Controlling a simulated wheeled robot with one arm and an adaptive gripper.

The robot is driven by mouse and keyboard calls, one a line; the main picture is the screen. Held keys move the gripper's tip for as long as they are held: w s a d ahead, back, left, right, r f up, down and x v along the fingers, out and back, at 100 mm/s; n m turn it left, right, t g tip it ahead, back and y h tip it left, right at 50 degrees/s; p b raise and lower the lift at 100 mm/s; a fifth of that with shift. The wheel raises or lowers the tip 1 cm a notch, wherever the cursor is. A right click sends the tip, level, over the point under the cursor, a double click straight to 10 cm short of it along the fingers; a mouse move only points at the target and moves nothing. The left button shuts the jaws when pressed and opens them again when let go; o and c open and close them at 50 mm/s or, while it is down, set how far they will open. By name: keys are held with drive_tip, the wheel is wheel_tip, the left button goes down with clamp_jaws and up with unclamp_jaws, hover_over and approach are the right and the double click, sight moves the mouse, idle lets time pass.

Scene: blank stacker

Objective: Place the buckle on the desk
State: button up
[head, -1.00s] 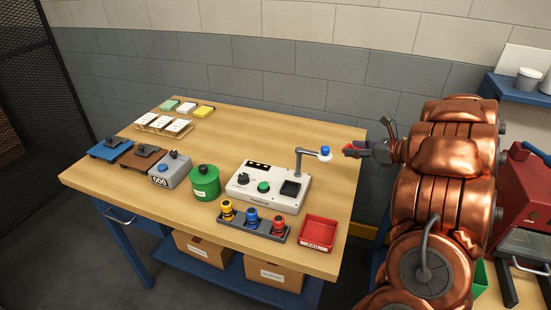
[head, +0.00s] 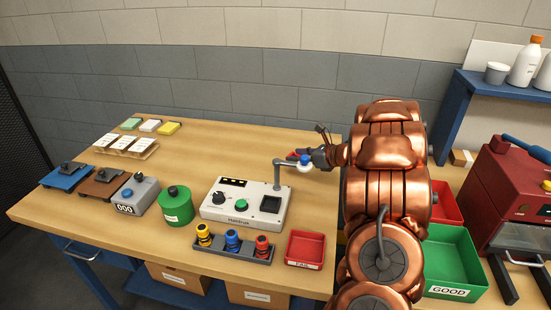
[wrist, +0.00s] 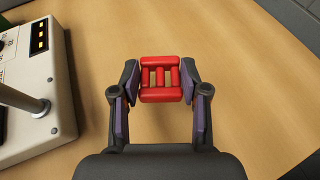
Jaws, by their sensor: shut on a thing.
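The buckle (wrist: 160,79) is red with a frame and bars. In the wrist view it sits between both fingers of my gripper (wrist: 158,90), which is shut on it. Wood of the desk shows through and around the buckle; I cannot tell how high it is held. In the head view my gripper (head: 314,158) reaches left over the back right part of the desk (head: 240,135), behind the lamp-like post. There the buckle is mostly hidden, with only a bit of red showing.
A red FAIL tray (head: 304,247), a rack of coloured plungers (head: 232,250) and a green can (head: 175,205) stand in front. The back middle of the desk is clear.

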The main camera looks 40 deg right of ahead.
drive_tip(key=w+a, duration=0.1)
drive_tip(key=w, duration=0.1)
drive_tip(key=w+a+p, duration=0.1)
drive_tip(key=w, duration=0.1)
drive_tip(key=w+a+p, duration=0.1)
drive_tip(key=w, duration=0.1)
drive_tip(key=shift+w+a+f, duration=0.4)
drive_tip(key=shift+w, duration=0.25)
drive_tip(key=shift+f+p, duration=0.95)
drive_tip(key=shift+f, duration=0.85)
drive_tip(key=shift+f+b, duration=0.15)
drive_tip(key=shift+b, duration=0.2)
drive_tip(key=o, duration=0.9)
drive_tip(key=shift+o, duration=0.2)
